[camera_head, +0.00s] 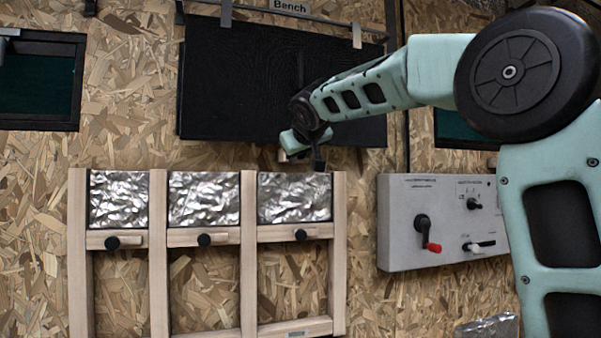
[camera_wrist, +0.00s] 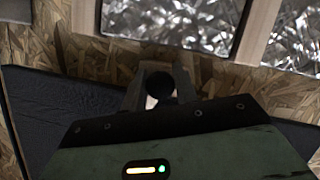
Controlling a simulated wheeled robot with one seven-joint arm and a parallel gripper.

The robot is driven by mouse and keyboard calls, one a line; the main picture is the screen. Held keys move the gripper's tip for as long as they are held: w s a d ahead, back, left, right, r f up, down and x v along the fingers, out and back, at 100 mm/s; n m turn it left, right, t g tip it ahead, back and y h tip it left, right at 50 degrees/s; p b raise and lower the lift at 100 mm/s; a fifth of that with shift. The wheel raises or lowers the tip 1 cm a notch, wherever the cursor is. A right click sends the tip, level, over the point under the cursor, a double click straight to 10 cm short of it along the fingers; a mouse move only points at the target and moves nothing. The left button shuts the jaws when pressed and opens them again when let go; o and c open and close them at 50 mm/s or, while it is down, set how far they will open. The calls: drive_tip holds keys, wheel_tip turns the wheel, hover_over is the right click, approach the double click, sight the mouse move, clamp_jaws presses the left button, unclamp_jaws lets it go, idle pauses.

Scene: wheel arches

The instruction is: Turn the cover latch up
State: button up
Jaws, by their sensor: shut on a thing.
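The black cover panel (camera_head: 240,90) hangs flat on the chipboard wall under a "Bench" sign. My gripper (camera_wrist: 160,80) is at the panel's lower edge. In the wrist view its two fingers stand on either side of a round black knob, which I take as the cover latch (camera_wrist: 159,84), and are shut on it. The latch's body is mostly hidden behind my gripper, so its angle cannot be told. In the head view my wrist hides the knob.
Below is a wooden frame (camera_head: 340,255) with several foil panels, each above a bar with a black knob. A grey control box (camera_head: 397,222) with a red-tipped lever is at the right. A dark green-backed frame (camera_head: 75,100) is at the far left.

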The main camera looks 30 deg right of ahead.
drive_tip(key=shift+n+h+b, duration=1)
drive_tip(key=shift+n+b, duration=0.6)
drive_tip(key=shift+b, duration=0.15)
drive_tip(key=o, duration=0.9)
drive_tip(key=shift+o, duration=0.2)
drive_tip(key=b+v, duration=0.3)
drive_tip(key=v, duration=1.4)
drive_tip(key=shift+s+a, duration=0.1)
drive_tip(key=shift+a, duration=0.05)
